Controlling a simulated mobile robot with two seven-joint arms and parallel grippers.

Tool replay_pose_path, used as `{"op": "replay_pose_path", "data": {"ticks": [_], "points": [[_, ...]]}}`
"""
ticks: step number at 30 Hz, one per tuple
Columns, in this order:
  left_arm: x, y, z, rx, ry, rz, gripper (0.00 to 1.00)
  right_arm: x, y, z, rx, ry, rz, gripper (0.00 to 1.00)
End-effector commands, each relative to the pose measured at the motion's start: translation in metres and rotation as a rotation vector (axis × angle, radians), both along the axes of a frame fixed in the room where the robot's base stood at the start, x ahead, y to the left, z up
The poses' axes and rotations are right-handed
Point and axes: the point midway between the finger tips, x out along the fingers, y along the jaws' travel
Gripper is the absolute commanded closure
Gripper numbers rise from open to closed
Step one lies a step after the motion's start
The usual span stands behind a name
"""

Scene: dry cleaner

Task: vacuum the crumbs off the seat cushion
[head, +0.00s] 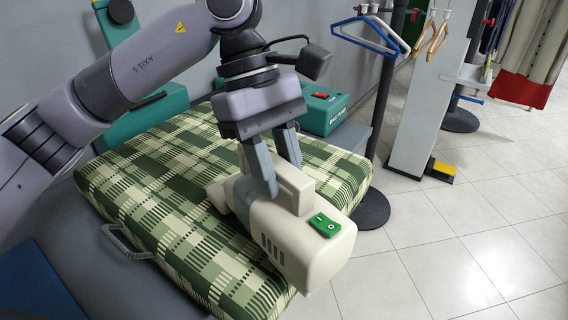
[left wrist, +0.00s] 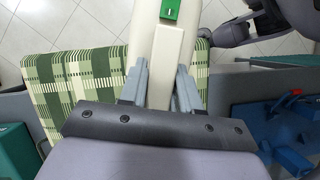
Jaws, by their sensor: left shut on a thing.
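The seat cushion (head: 130,180), green and cream plaid, lies flat on a dark grey base and also shows in the left wrist view (left wrist: 50,100). A cream handheld vacuum (head: 312,250) with a green switch is over the cushion's front right part; its body reaches past the near right edge. My left gripper (head: 284,178) is shut on the vacuum's upper handle, one finger on each side. The vacuum also shows between the fingers in the left wrist view (left wrist: 170,50). Whether its nozzle touches the cushion is hidden. I cannot make out crumbs. My right gripper is not clearly in view.
A teal box (head: 322,110) with a red switch stands behind the cushion. A dark pole on a round base (head: 371,212) stands close to its right, with hangers (head: 365,32) above. A grey loop handle (head: 122,242) is at the cushion's left edge.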

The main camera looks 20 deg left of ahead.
Motion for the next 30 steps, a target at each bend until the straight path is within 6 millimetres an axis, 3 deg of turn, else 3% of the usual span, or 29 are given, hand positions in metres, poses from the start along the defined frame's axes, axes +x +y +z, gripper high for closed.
{"op": "replay_pose_path", "data": {"ticks": [15, 30], "points": [[-0.033, 0.012, -0.002, -0.002, -0.003, -0.001, 1.00, 0.000, 0.000, -0.018, 0.000, 0.000, 0.000, 0.59], [-0.035, 0.012, 0.004, -0.001, 0.001, -0.001, 1.00, 0.000, 0.000, -0.014, 0.000, 0.000, 0.000, 0.59]]}}
